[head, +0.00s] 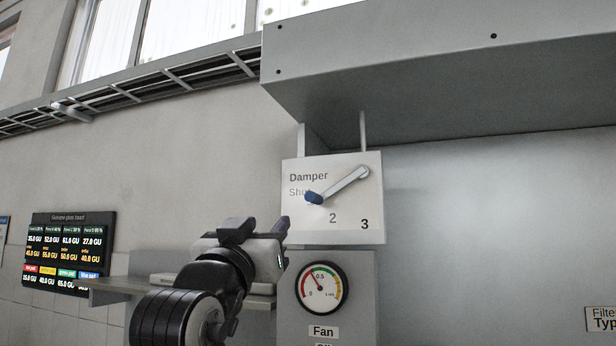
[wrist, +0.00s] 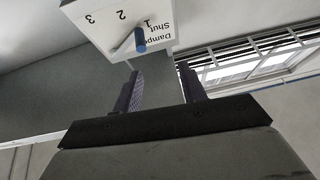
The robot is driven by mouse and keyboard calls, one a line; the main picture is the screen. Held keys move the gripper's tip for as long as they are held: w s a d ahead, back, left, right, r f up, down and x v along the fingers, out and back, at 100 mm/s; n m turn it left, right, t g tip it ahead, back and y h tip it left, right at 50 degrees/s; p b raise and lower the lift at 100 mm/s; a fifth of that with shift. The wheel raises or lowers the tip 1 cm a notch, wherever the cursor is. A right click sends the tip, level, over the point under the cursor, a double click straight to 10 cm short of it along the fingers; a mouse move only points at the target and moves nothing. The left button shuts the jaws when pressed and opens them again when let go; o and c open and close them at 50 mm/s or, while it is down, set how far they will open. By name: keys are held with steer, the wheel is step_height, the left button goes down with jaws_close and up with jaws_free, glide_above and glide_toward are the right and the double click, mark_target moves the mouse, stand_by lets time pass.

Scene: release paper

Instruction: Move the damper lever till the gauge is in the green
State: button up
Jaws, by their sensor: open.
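The damper plate (head: 300,222) is a white panel marked Shut, 2 and 3; the wrist view also shows a 1. Its grey lever (head: 345,184) slants down-left from a pivot at the upper right to a blue knob (head: 314,197). The knob sits close to Shut and the 1, covering part of the lettering. The gauge (head: 321,287) is below the plate; its needle points up and left, outside the green arc. My gripper (head: 262,226) is open and empty, below and left of the knob. In the wrist view the knob (wrist: 139,40) is beyond the fingertips (wrist: 160,70).
A large grey hood (head: 440,75) overhangs the plate. A grey shelf (head: 125,284) is behind my arm, and a dark display board (head: 67,253) hangs on the wall at left. A Fan label (head: 323,332) is under the gauge.

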mark_target(309, 201)
steer(key=shift+m+g+h, duration=0.7)
steer(key=shift+g, duration=0.1)
steer(key=d+p+x, duration=0.1)
steer(key=p+x, duration=0.1)
steer(key=x, duration=0.2)
steer(key=s+d+p+x, duration=0.1)
steer(key=p+x, duration=0.1)
steer(key=x, duration=0.3)
steer(key=r+p+x, duration=0.1)
steer(key=p+x, duration=0.1)
steer(key=x, duration=0.3)
steer(key=shift+d, duration=0.45)
steer(key=shift+w+d+r+p, duration=0.1)
steer(key=shift+w+d+p, duration=0.05)
steer(key=shift+w+p, duration=0.3)
jaws_close()
